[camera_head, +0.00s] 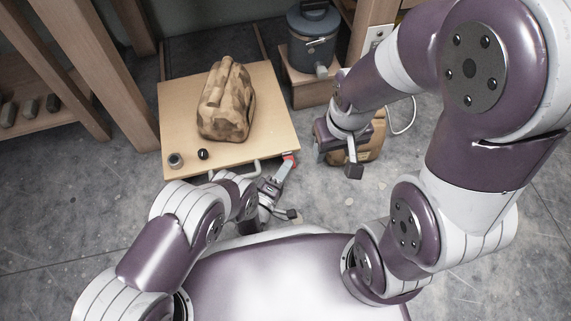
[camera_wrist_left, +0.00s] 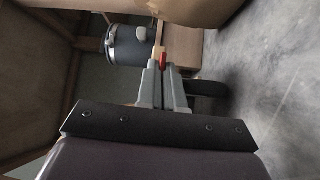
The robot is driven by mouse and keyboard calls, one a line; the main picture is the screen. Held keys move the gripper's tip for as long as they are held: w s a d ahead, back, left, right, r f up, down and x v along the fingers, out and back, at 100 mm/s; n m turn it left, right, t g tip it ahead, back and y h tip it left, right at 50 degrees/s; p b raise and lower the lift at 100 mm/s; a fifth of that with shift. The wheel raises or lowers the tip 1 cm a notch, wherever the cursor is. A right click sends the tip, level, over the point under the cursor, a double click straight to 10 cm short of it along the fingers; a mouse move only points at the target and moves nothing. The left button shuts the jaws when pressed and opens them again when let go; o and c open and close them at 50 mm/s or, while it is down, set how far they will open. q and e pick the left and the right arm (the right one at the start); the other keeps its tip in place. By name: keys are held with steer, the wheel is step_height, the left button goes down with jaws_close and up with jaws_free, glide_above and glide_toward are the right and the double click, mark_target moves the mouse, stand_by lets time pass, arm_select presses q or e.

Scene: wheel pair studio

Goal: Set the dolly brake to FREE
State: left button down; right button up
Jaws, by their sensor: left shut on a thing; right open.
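The dolly (camera_head: 270,105) is a flat light wooden platform on the grey floor, in the middle of the head view. Its brake lever (camera_head: 290,158) shows as a small red part at the front right corner. My left gripper (camera_head: 284,168) is shut on the brake lever from the front. In the left wrist view the two fingers (camera_wrist_left: 164,85) close together, with the red lever tip (camera_wrist_left: 163,61) just beyond them. The brake's markings and setting cannot be read. My right gripper (camera_head: 336,158) is open and empty, to the right of the dolly.
A mottled brown wrapped bundle (camera_head: 228,102) stands on the dolly, with two small dark round items (camera_head: 176,159) near the front left corner. A blue-grey lidded canister (camera_head: 314,38) stands behind right. Wooden shelving (camera_head: 90,95) is at left.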

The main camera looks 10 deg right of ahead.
arm_select(q)
steer(key=shift+w+r+n+g+y+p, duration=0.1)
steer(key=shift+r+n+g+y+p, duration=0.65)
steer(key=shift+p, duration=0.65)
steer(key=shift+w+r+n+g+y+p, duration=0.1)
steer(key=shift+r+n+g+y+p, duration=0.3)
steer(key=shift+n+g+p, duration=0.7)
arm_select(e)
step_height(320, 180, up, 6)
steer(key=shift+r+p, duration=0.25)
steer(key=shift+p, duration=0.05)
arm_select(q)
steer(key=shift+f, duration=0.1)
steer(key=c, duration=1.3)
jaws_free()
